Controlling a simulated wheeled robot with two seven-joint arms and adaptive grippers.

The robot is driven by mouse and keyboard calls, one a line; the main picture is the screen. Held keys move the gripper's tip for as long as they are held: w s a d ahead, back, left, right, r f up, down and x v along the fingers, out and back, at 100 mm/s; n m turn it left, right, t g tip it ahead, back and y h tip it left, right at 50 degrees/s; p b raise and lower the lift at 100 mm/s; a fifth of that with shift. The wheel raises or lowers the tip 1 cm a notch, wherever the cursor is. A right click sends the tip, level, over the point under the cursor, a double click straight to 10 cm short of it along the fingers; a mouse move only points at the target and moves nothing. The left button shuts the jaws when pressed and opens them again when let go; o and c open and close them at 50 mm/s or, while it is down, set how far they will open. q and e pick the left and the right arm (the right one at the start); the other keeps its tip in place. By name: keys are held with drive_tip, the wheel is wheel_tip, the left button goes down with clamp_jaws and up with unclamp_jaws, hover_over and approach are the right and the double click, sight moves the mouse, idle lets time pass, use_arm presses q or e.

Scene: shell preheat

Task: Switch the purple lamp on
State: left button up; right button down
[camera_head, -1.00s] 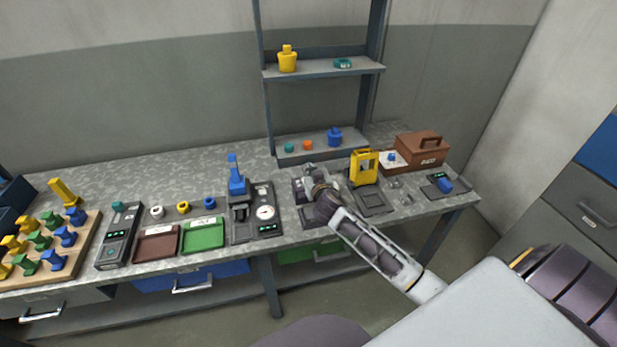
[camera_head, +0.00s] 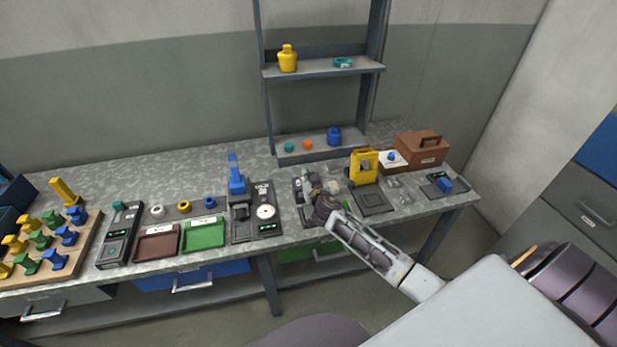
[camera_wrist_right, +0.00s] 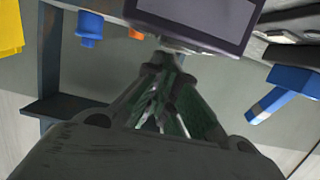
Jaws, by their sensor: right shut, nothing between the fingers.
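I cannot make out a purple lamp for certain in either view. My right gripper (camera_head: 312,181) is over the dark grey device (camera_head: 298,190) at the middle right of the bench and hides much of it. In the right wrist view the gripper (camera_wrist_right: 160,122) is shut with nothing between its fingers. Its tips are close to a dark box with a purplish panel (camera_wrist_right: 195,18) at the top of that view; I cannot tell whether they touch. My left gripper is not in view.
A gauge unit with a blue lever (camera_head: 237,182) stands left of my right gripper. A yellow frame-shaped item (camera_head: 363,167) and a brown case (camera_head: 422,150) stand to the right. Behind is a grey shelf rack (camera_head: 325,70). Green (camera_head: 203,236) and brown (camera_head: 157,243) trays lie further left.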

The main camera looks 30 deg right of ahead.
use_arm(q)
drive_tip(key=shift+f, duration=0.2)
use_arm(e)
drive_tip(key=shift+f, duration=0.15)
drive_tip(key=shift+s+d+f+m+b, duration=0.15)
drive_tip(key=shift+f+m+b, duration=0.3)
drive_tip(key=shift+b, duration=0.35)
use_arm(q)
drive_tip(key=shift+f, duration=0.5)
use_arm(e)
drive_tip(key=shift+r, duration=0.15)
use_arm(q)
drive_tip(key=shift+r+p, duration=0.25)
drive_tip(key=shift+p, duration=0.1)
use_arm(e)
drive_tip(key=shift+r, duration=0.15)
drive_tip(key=shift+r, duration=0.2)
drive_tip(key=shift+d+r+p, duration=0.2)
drive_tip(key=shift+r+p, duration=1.25)
drive_tip(key=shift+r, duration=0.5)
drive_tip(key=shift+s+a, duration=0.1)
drive_tip(key=shift+s, duration=0.2)
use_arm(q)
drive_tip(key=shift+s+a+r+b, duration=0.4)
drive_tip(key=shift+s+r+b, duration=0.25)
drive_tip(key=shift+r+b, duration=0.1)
use_arm(e)
drive_tip(key=v, duration=0.9)
drive_tip(key=shift+s, duration=0.15)
